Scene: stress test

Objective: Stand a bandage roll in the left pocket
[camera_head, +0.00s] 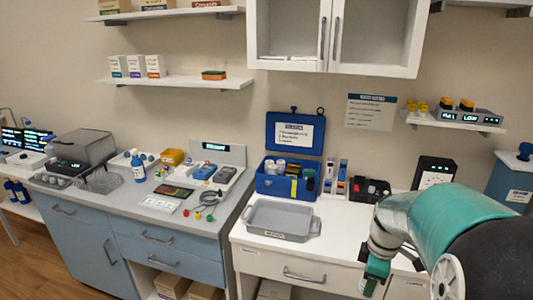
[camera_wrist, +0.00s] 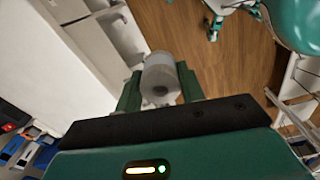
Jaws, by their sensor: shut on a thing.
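In the head view my gripper (camera_head: 374,276) hangs at the lower right, in front of the white counter; I cannot make out the roll there. An open blue box (camera_head: 270,187) with its lid raised stands on the counter, left of and behind my gripper. White and grey rolls or bottles fill its left part, and dark items stand at its right. Its pocket walls are too small to tell.
A grey tray (camera_head: 252,218) lies in front of the box. Small upright boxes (camera_head: 342,175) and a black holder (camera_head: 370,190) stand to its right. A black display device (camera_head: 433,172) is near my arm. Wall cabinets (camera_head: 372,35) hang above. Below my gripper the wrist view shows wooden floor (camera_wrist: 200,45).

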